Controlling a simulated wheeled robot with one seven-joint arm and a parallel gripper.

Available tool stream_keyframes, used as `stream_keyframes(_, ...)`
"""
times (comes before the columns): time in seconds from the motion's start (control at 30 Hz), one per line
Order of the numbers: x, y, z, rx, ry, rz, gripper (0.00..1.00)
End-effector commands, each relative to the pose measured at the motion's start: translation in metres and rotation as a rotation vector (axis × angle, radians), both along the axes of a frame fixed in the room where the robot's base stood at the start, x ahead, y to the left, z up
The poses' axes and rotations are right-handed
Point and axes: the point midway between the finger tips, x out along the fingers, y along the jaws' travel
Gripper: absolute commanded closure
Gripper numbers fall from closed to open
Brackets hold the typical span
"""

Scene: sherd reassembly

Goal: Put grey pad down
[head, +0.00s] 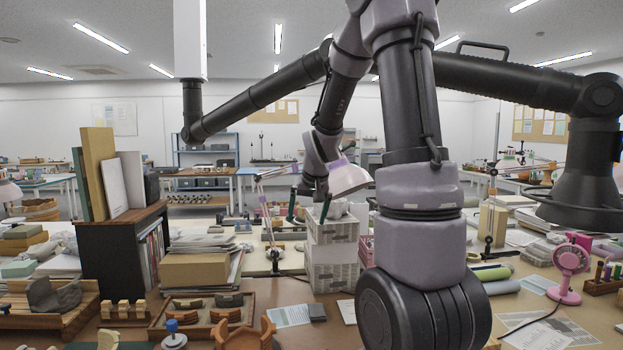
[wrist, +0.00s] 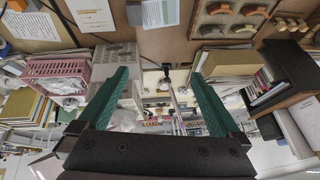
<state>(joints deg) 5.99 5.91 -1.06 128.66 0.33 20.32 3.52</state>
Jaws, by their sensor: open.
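A small dark grey block, which looks like the grey pad (head: 317,311), lies flat on the desk at the right end of a printed sheet (head: 288,316). It also shows at the top edge of the wrist view (wrist: 135,15), beside that sheet. My gripper (head: 307,218) is raised above the desk, behind the pad in the head view. Its two green fingers are wide apart, with nothing between them in the wrist view (wrist: 158,73). My gripper is apart from the pad.
A wooden tray of sherds (head: 205,312) lies left of the sheet, and a dark shelf unit (head: 120,240) stands farther left. A pink basket (wrist: 58,78) and a pink fan (head: 570,260) are also on the desk.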

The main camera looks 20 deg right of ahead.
Motion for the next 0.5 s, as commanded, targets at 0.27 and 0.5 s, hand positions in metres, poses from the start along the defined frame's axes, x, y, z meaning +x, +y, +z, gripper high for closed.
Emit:
stream_keyframes(0.27, -0.105, 0.047, 0.104, 0.087, -0.073, 0.01, 0.0)
stream_keyframes(0.5, -0.198, 0.079, 0.143, 0.164, -0.114, 0.035, 0.0)
